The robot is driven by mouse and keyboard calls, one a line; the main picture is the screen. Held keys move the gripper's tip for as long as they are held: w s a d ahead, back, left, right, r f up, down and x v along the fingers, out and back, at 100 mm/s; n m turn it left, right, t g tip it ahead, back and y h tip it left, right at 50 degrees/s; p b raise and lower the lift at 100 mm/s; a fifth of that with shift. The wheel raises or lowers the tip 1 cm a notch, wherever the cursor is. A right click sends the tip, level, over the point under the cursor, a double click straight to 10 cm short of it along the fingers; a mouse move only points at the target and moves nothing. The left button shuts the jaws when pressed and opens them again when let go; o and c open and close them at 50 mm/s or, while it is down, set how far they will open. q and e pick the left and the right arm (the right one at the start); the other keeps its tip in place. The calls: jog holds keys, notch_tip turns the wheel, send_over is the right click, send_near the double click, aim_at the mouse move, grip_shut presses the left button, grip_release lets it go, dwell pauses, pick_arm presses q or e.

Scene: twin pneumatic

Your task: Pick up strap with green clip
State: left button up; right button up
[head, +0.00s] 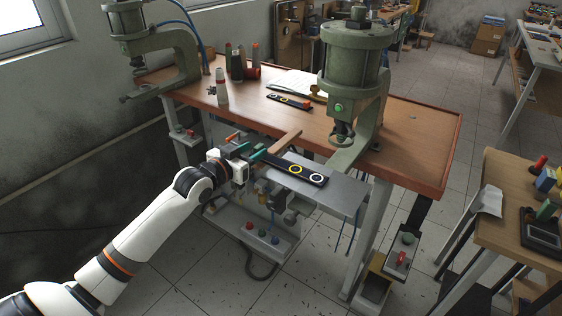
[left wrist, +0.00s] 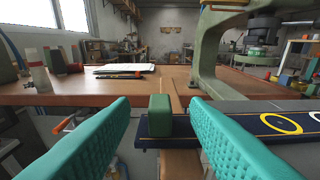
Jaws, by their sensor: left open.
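The strap (head: 304,174) is dark, with a yellow ring and a white ring, and lies on the grey shelf at the front of the bench. In the left wrist view the strap (left wrist: 240,122) runs off to the right, and its green clip (left wrist: 159,116) sits at its left end. My left gripper (head: 247,151) is at that end of the strap. Its two teal fingers are open on either side of the clip, with visible gaps, not closed on it. In the head view the clip is hard to tell from the teal fingers. My right gripper is not in view.
A wooden bar (head: 285,142) sticks out from the bench past the strap. A green press (head: 356,75) stands at the right. A second dark strap (head: 289,101) with an orange end, bottles and papers lie farther back on the brown bench top (head: 415,125).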

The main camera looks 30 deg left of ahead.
aim_at(263, 146)
pick_arm(q)
jog(key=w, duration=0.2)
jog(key=w+f+p, duration=0.1)
jog(key=w, duration=0.2)
jog(key=shift+w+d, duration=0.1)
jog(key=shift+d, duration=0.1)
grip_shut()
